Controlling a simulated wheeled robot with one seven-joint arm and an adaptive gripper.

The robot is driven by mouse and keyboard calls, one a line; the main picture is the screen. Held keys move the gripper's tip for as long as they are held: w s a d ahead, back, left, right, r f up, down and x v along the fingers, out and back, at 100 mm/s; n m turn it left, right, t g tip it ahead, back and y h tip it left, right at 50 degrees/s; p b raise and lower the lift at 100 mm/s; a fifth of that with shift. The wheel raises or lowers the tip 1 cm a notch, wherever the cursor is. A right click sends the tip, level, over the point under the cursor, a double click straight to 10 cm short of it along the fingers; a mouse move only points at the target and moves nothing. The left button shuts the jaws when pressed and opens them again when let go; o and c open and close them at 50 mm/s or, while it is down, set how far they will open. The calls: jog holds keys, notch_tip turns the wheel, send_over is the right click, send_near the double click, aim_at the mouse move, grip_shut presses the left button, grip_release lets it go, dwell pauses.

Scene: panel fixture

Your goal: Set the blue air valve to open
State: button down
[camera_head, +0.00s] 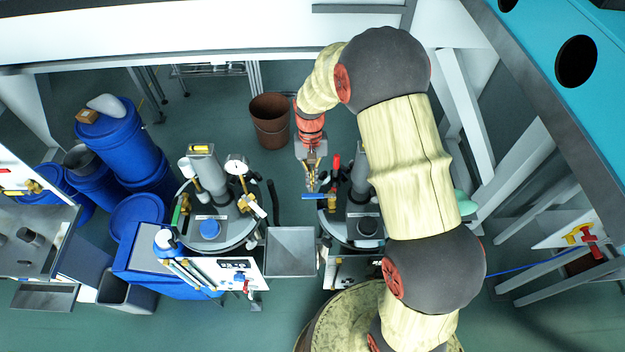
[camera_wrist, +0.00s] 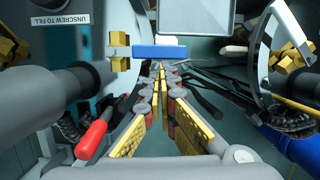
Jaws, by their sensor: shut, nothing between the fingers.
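The blue air valve lever (camera_head: 313,196) sticks out to the left of the right-hand machine in the head view. In the wrist view the blue lever (camera_wrist: 160,52) lies level, running right from its brass valve body (camera_wrist: 120,52). My gripper (camera_head: 312,188) points down close to the lever in the head view. In the wrist view my gripper (camera_wrist: 160,68) is shut and empty, its fingertips close to the lever's lower edge. I cannot tell whether they touch it.
A red handle (camera_wrist: 95,135) stands close to my gripper, also seen in the head view (camera_head: 336,162). A grey tray (camera_head: 291,251) sits between the right-hand machine and the left-hand machine (camera_head: 240,232). A brown bucket (camera_head: 270,119) stands behind on the floor.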

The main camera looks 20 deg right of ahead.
aim_at(309, 195)
jog(key=shift+s+a+n, duration=0.15)
jog(key=shift+a+n, duration=0.05)
jog(key=shift+n, duration=0.2)
jog(key=s+n+p, duration=0.1)
jog(key=n, duration=0.1)
jog(key=s+a+n+h+p, duration=0.1)
jog(key=n, duration=0.2)
jog(key=s+a+n+p, duration=0.1)
jog(key=s+n, duration=0.1)
jog(key=shift+a+r+h, duration=0.1)
jog(key=shift+h, duration=0.3)
jog(key=shift+s+d+n+t+h+p, duration=0.3)
jog(key=shift+s+n+p, duration=0.5)
jog(key=shift+n, duration=0.85)
jog(key=shift+s+d+n+t+h+p, duration=0.2)
jog(key=shift+s+n+t+p, duration=0.25)
jog(key=shift+s+n, duration=0.95)
jog(key=shift+s+d+n+t+h+p, duration=0.25)
jog(key=shift+s+n+p, duration=0.45)
jog(key=shift+n, duration=1.15)
jog(key=shift+a, duration=0.1)
